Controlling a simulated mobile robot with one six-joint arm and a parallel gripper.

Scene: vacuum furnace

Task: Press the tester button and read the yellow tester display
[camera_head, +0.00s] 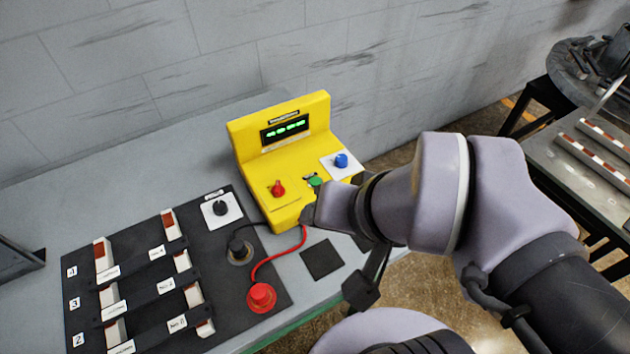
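The yellow tester (284,165) stands on the grey bench near the wall. Its dark display (285,130) is lit with green characters too small and blurred to read surely. A red knob or plug (278,188), a green button (315,181) and a blue knob (341,160) on a white plate sit on its sloped front. My gripper (313,214) is at the tester's front right edge, just below the green button. Its fingers are mostly hidden by my wrist, so I cannot tell whether it is open or touching the button.
A black board (170,290) with labelled strips lies left on the bench. A red plug (261,296) with a red cable and a black plug (239,248) stand on it. A dark square pad (322,259) lies right of them. Another table (570,180) stands at right.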

